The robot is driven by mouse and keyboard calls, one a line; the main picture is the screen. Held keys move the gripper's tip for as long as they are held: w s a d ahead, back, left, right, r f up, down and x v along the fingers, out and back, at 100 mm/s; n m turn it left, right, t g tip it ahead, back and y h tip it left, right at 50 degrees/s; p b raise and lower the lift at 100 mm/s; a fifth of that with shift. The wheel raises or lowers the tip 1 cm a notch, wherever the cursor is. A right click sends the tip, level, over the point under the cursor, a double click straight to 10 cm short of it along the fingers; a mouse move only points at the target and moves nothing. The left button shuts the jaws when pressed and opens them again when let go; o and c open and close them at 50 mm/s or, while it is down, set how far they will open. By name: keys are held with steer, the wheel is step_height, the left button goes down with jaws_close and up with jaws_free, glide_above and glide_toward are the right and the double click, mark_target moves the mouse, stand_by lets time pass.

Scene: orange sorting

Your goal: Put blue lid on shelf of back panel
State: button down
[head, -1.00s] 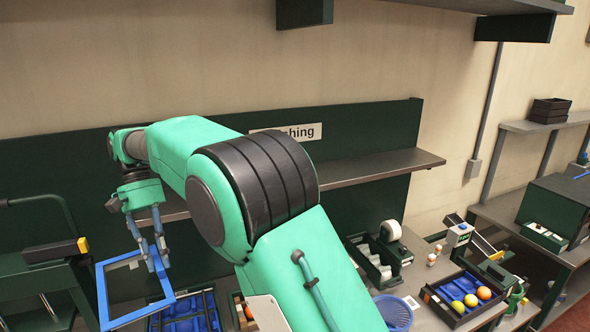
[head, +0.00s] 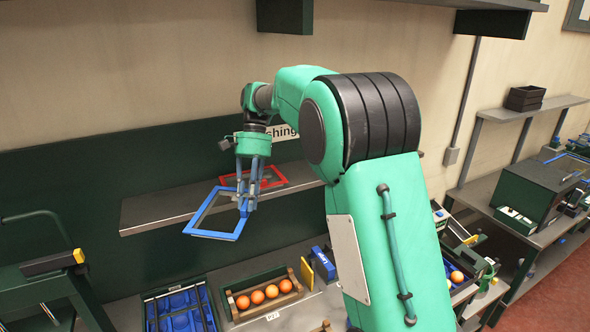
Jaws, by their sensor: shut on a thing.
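The blue lid (head: 214,235) is a blue square frame with a see-through middle. My gripper (head: 246,207) is shut on its right side and holds it, tilted, in the air in front of the shelf. The shelf (head: 155,211) is a grey board on the dark green back panel (head: 100,175). A red frame (head: 282,178) lies on the shelf behind my gripper. My arm hides the right part of the shelf and most of the panel's sign.
Below are a blue tray (head: 180,310), a wooden rack of several oranges (head: 264,296) and a blue box (head: 323,263). A dark green cart (head: 45,285) stands at the left. An upper shelf bracket (head: 285,14) hangs above. The shelf's left part is bare.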

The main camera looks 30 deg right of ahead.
steer(key=d+m+t+y+p, duration=0.1)
steer(key=d+m+t, duration=0.6)
steer(key=d+m, duration=0.8)
steer(key=d+y, duration=0.1)
steer(key=d, duration=1.2)
steer(key=shift+w+d+r+m, duration=0.15)
steer(key=shift+w+d+m, duration=0.15)
steer(key=shift+w+d, duration=0.1)
steer(key=shift+w+p, duration=0.1)
steer(key=shift+p, duration=0.2)
steer(key=w+d+p, duration=0.1)
steer(key=w+d, duration=0.2)
steer(key=w, duration=0.4)
steer(key=w+d+f+p, duration=0.1)
steer(key=w+d+p, duration=0.1)
steer(key=w, duration=0.5)
steer(key=shift+w+d+f, duration=0.25)
steer(key=shift+w+d, duration=0.1)
steer(key=shift+d, duration=0.05)
steer(key=shift+f+p, duration=0.1)
steer(key=shift+p, duration=0.2)
steer(key=shift+f+p, duration=0.35)
steer(key=shift+f, duration=1.3)
steer(key=shift+f, duration=0.1)
steer(key=c, duration=1.5)
jaws_free()
